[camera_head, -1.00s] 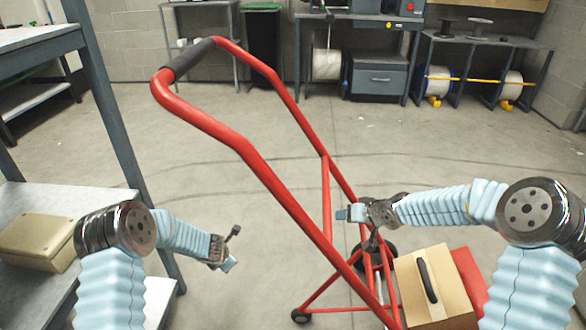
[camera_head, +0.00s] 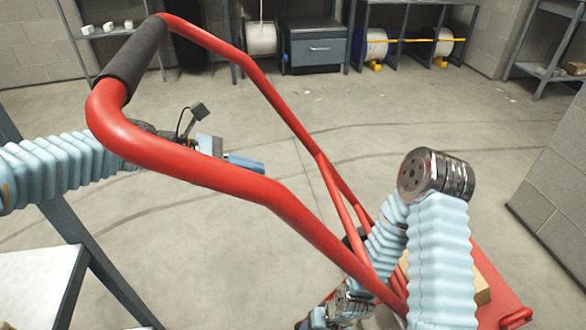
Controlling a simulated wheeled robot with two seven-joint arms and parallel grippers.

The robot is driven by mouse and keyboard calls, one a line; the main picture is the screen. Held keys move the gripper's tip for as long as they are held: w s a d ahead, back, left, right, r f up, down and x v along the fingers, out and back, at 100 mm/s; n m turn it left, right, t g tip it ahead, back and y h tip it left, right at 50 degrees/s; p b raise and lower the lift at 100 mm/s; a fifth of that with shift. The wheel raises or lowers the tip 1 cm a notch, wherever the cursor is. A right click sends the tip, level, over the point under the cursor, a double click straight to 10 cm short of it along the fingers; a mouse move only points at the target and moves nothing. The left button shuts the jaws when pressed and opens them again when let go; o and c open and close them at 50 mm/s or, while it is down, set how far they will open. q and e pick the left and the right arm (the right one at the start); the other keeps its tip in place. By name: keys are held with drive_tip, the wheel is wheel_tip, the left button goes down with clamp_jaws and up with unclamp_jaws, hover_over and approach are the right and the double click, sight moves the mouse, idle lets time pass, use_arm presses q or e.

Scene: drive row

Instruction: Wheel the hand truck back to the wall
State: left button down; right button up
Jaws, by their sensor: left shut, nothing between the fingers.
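The red hand truck (camera_head: 290,205) stands close in front of me, tilted in the view. Its handle has a dark grip (camera_head: 133,58) at upper left. A tan box (camera_head: 482,285) sits low on it, mostly hidden behind my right arm. My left gripper (camera_head: 245,163) is shut and empty. It lies just beyond the red handle tube, inside the frame loop; the tube hides part of its wrist, and I cannot tell whether they touch. My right gripper (camera_head: 328,314) is low among the truck's lower tubes, at the bottom edge, and its fingers are unclear.
A grey block wall (camera_head: 40,40) runs behind shelves and a bench with a grey cabinet (camera_head: 317,48) and cable reels (camera_head: 371,46). Another block wall (camera_head: 555,170) stands close at right. A pale shelf (camera_head: 40,282) is at lower left. Open floor (camera_head: 400,110) lies beyond the truck.

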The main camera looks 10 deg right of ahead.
sight(326, 183)
use_arm(q)
drive_tip(key=b+x, duration=0.1)
drive_tip(key=x, duration=1.2)
drive_tip(key=shift+d+f, duration=0.15)
drive_tip(key=shift+d, duration=0.2)
